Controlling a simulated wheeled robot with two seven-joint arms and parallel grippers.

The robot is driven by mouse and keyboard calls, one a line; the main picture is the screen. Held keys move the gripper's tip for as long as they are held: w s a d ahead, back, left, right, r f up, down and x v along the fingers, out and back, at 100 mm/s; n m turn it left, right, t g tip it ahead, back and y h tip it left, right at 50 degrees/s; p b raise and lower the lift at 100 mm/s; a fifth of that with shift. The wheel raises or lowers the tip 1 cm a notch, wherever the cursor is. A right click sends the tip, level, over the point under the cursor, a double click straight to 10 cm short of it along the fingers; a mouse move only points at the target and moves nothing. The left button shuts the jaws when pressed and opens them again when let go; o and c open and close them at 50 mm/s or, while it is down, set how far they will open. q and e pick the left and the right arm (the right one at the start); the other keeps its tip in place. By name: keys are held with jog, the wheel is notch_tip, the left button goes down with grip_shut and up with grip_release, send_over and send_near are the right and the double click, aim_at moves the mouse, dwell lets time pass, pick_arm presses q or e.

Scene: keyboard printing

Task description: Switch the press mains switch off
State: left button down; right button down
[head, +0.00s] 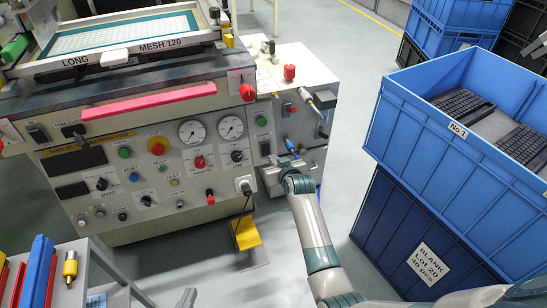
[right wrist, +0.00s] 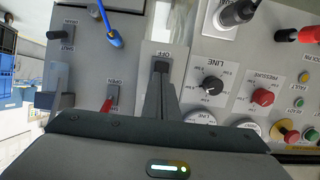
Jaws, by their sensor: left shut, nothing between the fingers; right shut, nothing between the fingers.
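The mains switch is a black lever (right wrist: 161,67) on a pale plate on the press's side box. An OFF label, upside down in the right wrist view, sits just beyond it. In the head view the switch (head: 265,148) is small, below a green button. My right gripper (right wrist: 160,88) is shut and empty, with its fingertips right at the lever. I cannot tell whether they touch it. The fingers hide the lower part of the plate. In the head view my right gripper (head: 271,169) is just below the switch. My left gripper (head: 187,298) shows only as a shut tip at the bottom edge.
A LINE knob (right wrist: 210,87), a red toggle (right wrist: 108,104) and a blue hose (right wrist: 114,38) are close around the fingers. A black plug (head: 245,187) with a cable is nearby. Blue crates (head: 405,120) stand to the right. The floor between press and crates is clear.

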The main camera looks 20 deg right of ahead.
pick_arm(q)
jog(key=shift+r+p, duration=0.7)
jog(key=shift+r, duration=0.1)
pick_arm(e)
jog(key=s+r, duration=0.1)
jog(key=s, duration=0.8)
jog(key=shift+s+d+r, duration=0.15)
jog(key=shift+s+r, duration=0.05)
jog(key=shift+s, duration=0.2)
